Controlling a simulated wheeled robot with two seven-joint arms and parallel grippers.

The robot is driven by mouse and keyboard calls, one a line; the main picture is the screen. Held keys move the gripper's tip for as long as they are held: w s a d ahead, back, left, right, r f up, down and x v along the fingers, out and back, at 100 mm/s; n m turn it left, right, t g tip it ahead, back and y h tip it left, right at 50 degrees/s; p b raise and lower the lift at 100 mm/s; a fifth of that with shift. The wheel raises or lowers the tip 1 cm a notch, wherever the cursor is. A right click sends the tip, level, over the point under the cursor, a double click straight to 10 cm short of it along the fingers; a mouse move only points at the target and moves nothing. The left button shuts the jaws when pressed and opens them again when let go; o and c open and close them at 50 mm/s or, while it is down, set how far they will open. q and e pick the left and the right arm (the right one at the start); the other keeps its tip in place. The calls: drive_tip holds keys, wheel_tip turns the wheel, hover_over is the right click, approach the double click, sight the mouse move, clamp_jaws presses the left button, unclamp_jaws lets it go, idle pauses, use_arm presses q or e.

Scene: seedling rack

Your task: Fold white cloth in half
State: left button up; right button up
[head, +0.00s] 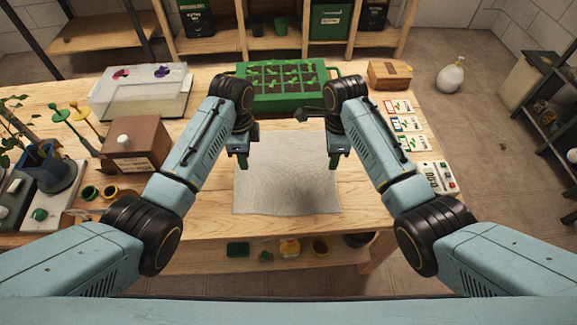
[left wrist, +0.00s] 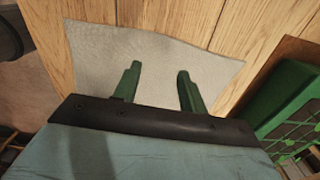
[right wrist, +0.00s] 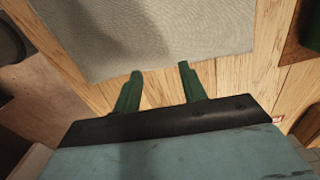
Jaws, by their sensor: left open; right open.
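The white cloth (head: 287,185) lies flat and unfolded on the wooden table, between my two arms in the head view. My left gripper (head: 243,165) is open and empty over the cloth's left part, near its far side. In the left wrist view, both green fingers (left wrist: 157,82) stand apart over the cloth (left wrist: 100,55). My right gripper (head: 333,163) is open and empty at the cloth's right edge. In the right wrist view, its fingers (right wrist: 160,80) are apart at the edge of the cloth (right wrist: 150,35), mostly over bare wood. Neither gripper visibly holds cloth.
A green seedling tray (head: 283,104) stands behind the cloth. A brown box (head: 136,146) and a translucent bin (head: 140,98) are at left. Seed packets (head: 407,124), a cardboard box (head: 389,74) and a white device (head: 437,177) are at right. Bare wood surrounds the cloth.

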use_arm(q)
drive_tip(key=shift+f, duration=1.7)
use_arm(e)
drive_tip(key=shift+f, duration=1.7)
use_arm(q)
drive_tip(key=shift+f, duration=0.15)
use_arm(e)
drive_tip(key=shift+f, duration=0.2)
use_arm(q)
clamp_jaws()
use_arm(e)
clamp_jaws()
drive_tip(key=shift+s, duration=0.1)
drive_tip(key=shift+r, duration=0.15)
